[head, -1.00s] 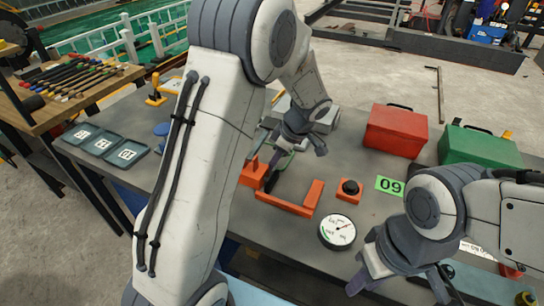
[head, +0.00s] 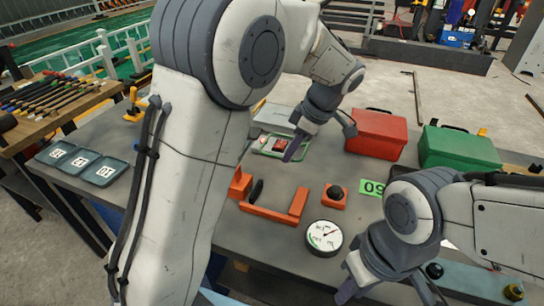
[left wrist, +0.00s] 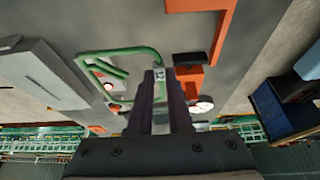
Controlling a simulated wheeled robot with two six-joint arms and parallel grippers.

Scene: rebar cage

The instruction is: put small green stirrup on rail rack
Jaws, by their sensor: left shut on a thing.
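My left gripper (head: 291,150) is shut on the small green stirrup (head: 268,152), a rounded loop held over the back of the table. In the left wrist view, the stirrup (left wrist: 127,50) reaches left from the fingertips, with a white tag marked 12 at the grip. The orange rail rack (head: 272,212) stands on the table nearer me, with an upright at each end and a black piece (head: 256,190) by its left end. The held stirrup is behind the rack and apart from it. My right gripper (head: 349,290) is low at the right; its finger gap is unclear.
A dial gauge (head: 324,237) and an orange block with a black knob (head: 335,195) sit right of the rack. Red (head: 376,134) and green (head: 458,148) boxes stand behind. Three numbered trays (head: 80,161) lie left. My left arm hides part of the table.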

